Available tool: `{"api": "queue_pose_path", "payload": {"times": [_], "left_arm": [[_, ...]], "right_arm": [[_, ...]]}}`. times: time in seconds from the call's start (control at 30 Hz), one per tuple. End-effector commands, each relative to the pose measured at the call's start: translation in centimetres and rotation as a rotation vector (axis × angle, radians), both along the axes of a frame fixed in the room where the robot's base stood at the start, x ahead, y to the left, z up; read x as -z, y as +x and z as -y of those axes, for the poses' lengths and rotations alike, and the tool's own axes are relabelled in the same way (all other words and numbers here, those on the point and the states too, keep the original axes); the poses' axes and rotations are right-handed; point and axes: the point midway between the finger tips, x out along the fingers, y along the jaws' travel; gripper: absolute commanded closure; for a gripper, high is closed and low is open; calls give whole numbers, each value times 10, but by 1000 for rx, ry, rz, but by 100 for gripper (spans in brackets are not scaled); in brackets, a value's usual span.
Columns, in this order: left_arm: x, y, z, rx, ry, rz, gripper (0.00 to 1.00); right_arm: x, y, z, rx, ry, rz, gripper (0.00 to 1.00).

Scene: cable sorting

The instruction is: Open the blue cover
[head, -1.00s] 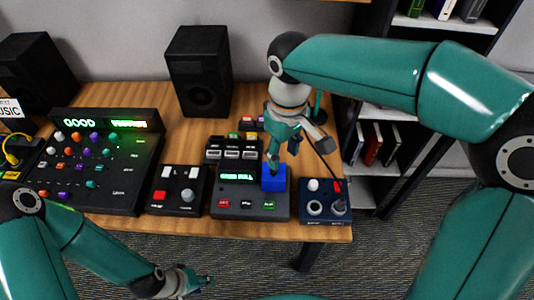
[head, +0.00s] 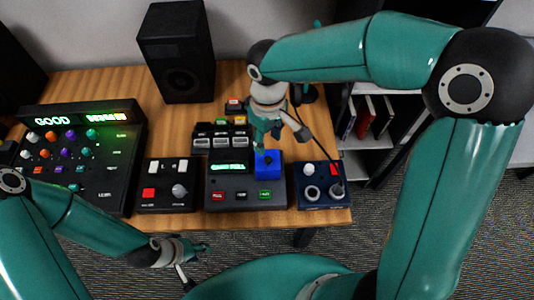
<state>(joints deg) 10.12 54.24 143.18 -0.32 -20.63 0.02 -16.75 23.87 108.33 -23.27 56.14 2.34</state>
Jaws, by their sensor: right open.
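The blue cover (head: 267,170) is a small blue box on the right part of the black console with a green display (head: 229,194). A dark spot shows on it, and I cannot tell whether the cover is shut or lifted. My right gripper (head: 282,140) is open and points down just above and behind the cover. One teal finger is close to the cover's top back edge; whether it touches is unclear. The other finger is spread to the right. My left gripper (head: 195,262) looks open and empty, low in front of the table edge, away from the cover.
A navy box with knobs (head: 323,197) stands right of the console, and a black box with a red button (head: 166,197) stands left. A large mixer panel (head: 77,170) is further left. Several switches (head: 222,140) sit behind the console. A speaker (head: 177,55) stands at the back.

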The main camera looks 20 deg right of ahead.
Motion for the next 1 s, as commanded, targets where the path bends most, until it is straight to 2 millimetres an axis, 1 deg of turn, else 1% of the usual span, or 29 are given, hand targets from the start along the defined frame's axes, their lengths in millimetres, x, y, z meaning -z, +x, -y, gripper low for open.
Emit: {"api": "queue_pose_path", "payload": {"times": [0.03,0.2,0.3,0.4,0.6,0.83,0.97,1.0], "left_arm": [[-1,0,0,0,0,0,60],[-2,0,0,0,0,0,60],[-2,0,0,0,0,0,60],[-3,0,0,0,0,0,60],[-3,0,0,0,0,0,60],[-3,0,0,0,0,0,60],[-3,0,0,0,0,0,60],[-3,0,0,0,0,0,60]], "right_arm": [[12,-1,0,-1,-2,-6,53],[46,-1,0,-1,-2,-5,53],[61,0,0,-1,-1,-3,53],[71,0,-1,-2,-1,-2,53],[79,0,-1,-1,0,1,53],[79,0,-1,-2,0,1,53],[79,0,-1,-2,0,1,75],[79,0,-1,-2,0,1,82]]}}
